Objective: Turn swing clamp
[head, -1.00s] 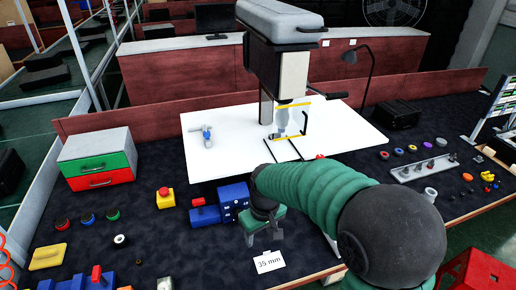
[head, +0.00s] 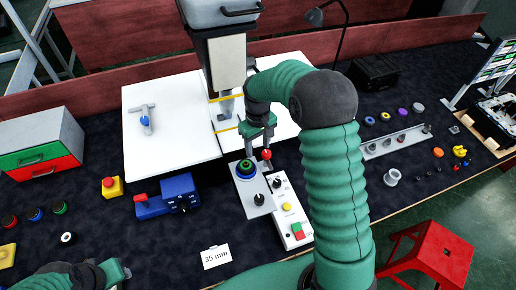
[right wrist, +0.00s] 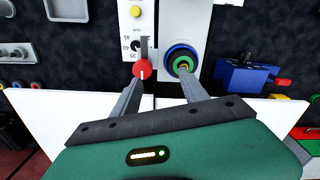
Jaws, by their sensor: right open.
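My right gripper (head: 258,147) is open and points down at the far end of two panels by the white board. In the right wrist view its fingertips (right wrist: 162,76) are apart, the left one by a red knob (right wrist: 144,68) and the right one by a green-and-blue ring stack (right wrist: 182,63). A grey lever stands beside the red knob. In the head view the red knob (head: 267,155) and ring stack (head: 246,170) sit just below the fingers. Which part is the swing clamp is unclear, and contact cannot be told. My left gripper (head: 120,272) is at bottom left, its jaws unclear.
The white control panel (head: 292,222) has a yellow and a red-green button. A blue device (head: 180,187) and yellow-red button (head: 109,186) stand to the left. A machine column (head: 228,65) rises behind my right gripper. Dark table surface is clear around the "35 mm" card (head: 215,257).

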